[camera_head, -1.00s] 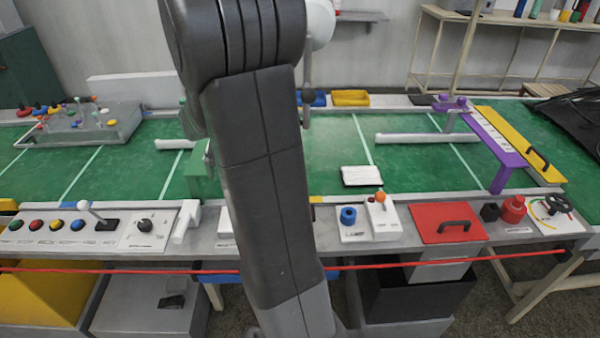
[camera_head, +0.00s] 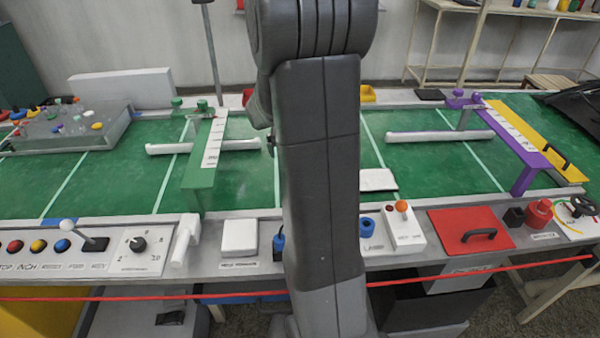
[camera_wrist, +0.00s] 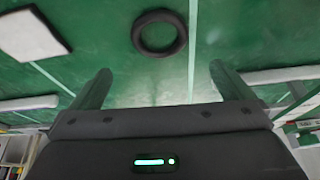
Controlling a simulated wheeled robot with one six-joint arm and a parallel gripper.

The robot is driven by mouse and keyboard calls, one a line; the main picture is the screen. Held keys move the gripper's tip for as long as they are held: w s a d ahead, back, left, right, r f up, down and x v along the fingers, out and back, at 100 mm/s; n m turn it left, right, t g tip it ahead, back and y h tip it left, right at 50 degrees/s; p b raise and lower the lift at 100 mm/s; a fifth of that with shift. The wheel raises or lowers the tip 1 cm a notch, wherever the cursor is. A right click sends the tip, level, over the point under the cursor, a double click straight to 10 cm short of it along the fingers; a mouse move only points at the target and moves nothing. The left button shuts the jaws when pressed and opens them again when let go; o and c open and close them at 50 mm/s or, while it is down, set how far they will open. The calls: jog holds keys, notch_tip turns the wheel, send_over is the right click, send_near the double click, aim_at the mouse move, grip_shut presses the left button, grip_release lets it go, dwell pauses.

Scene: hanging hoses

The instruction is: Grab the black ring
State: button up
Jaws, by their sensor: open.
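The black ring (camera_wrist: 158,53) lies flat on the green surface, at the upper middle of the wrist view. My gripper (camera_wrist: 159,71) is open and empty in the same view, its two fingers spread wide. The ring appears ahead of the fingertips, roughly centred between them and apart from both. In the head view the ring cannot be seen; my arm covers the middle of the table. The fingers are also hidden there.
A white block (camera_head: 378,180) lies on the green table (camera_head: 425,180). A green bracket (camera_head: 199,175) and purple bracket (camera_head: 525,155) stand left and right. Front-edge controls include a blue knob (camera_head: 366,227) and a red handled plate (camera_head: 470,231). A red cord (camera_head: 200,296) runs along the front.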

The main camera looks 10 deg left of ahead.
jog(key=x, duration=0.6)
jog(key=shift+x, duration=2.55)
jog(key=shift+s+d, duration=0.1)
jog(key=shift+s, duration=0.1)
jog(key=c, duration=0.9)
